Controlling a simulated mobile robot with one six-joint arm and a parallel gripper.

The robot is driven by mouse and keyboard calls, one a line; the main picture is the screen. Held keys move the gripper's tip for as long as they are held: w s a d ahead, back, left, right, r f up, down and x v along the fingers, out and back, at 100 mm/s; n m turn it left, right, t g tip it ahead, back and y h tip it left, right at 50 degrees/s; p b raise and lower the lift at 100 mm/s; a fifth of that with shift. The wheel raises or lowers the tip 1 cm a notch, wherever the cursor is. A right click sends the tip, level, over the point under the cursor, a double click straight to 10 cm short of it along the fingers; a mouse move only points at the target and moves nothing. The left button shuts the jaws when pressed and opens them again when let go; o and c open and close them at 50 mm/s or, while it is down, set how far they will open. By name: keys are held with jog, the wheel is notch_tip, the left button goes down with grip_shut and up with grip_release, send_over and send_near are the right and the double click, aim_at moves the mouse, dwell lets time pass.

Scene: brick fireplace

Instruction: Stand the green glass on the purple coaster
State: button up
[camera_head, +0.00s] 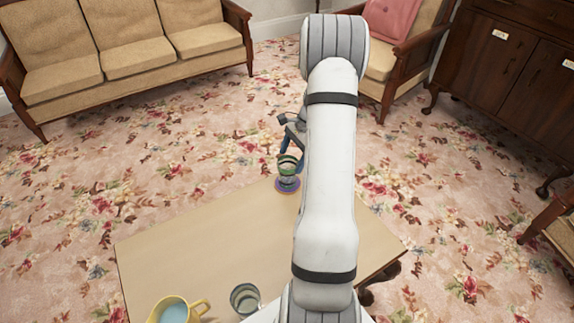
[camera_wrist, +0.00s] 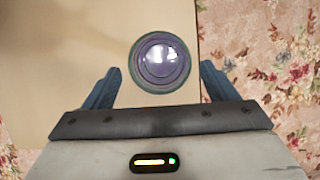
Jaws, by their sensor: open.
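The green glass (camera_head: 287,168) stands upright on the purple coaster (camera_head: 288,187) near the table's far edge. The coaster's rim shows around the glass's base. In the wrist view I look down into the glass (camera_wrist: 160,62), and purple shows through it. My gripper (camera_wrist: 161,68) is open, with one blue finger on each side of the glass and a visible gap on both sides. In the head view my gripper (camera_head: 291,142) is just above and behind the glass, partly hidden by my arm.
The wooden table (camera_head: 200,245) has clear room in its middle. A sofa (camera_head: 120,55), an armchair (camera_head: 383,62) and a dark cabinet (camera_head: 510,75) are farther off.

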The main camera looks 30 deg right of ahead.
jog(key=p+v, duration=0.1)
jog(key=v, duration=0.4)
jog(key=s+a+r+n+h, duration=0.1)
jog(key=s+a+r+n, duration=0.25)
jog(key=a+r, duration=0.35)
jog(key=s+a+r+n+h, duration=0.1)
jog(key=s+a+r+n, duration=0.1)
jog(key=a+r+n, duration=0.5)
jog(key=s+a+r+n+t+h, duration=0.1)
jog(key=s+a+n+h, duration=0.1)
jog(key=s+a+n, duration=0.6)
jog(key=s+a, duration=0.6)
jog(key=shift+s+n, duration=0.15)
jog(key=shift+n, duration=0.2)
jog(key=shift+a+r, duration=0.1)
